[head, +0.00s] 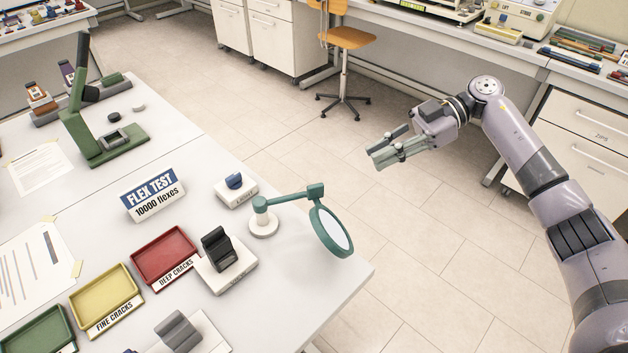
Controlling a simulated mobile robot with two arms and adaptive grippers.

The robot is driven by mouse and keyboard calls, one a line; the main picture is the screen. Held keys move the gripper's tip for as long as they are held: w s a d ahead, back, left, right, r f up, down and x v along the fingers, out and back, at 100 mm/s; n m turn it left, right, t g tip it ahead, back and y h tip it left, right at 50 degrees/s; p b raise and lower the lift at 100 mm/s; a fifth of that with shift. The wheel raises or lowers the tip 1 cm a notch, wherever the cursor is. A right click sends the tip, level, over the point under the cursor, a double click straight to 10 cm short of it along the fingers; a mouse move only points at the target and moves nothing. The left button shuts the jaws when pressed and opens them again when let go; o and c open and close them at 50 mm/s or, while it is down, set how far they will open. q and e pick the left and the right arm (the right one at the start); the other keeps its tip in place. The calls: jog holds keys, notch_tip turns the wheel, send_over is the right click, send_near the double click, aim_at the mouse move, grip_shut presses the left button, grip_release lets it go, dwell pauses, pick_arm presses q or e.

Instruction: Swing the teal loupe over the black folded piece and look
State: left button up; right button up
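The teal loupe (333,231) is a round lens in a teal ring. Its jointed teal arm runs from a round white base (263,224) on the table, and the lens sits out by the table's right edge. The black folded piece (217,251) stands on a white block (240,268) to the left of the loupe's base, apart from the lens. My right gripper (375,160) is above the floor, beyond and to the right of the loupe, touching nothing. Its fingers look apart, with nothing between them. My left gripper is out of view.
Red (166,256), yellow (104,301) and green (40,333) trays lie left of the black piece. A blue piece (234,181) on a block, a grey folded piece (178,331), a flex test sign (153,194) and a green press (98,130) stand nearby.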

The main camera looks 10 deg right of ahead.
aim_at(317, 185)
jog(key=p+x, duration=0.3)
jog(key=x, duration=1)
jog(key=shift+a, duration=0.3)
jog(key=shift+a+f, duration=0.25)
jog(key=shift+a, duration=0.25)
jog(key=shift+c, duration=0.4)
grip_shut()
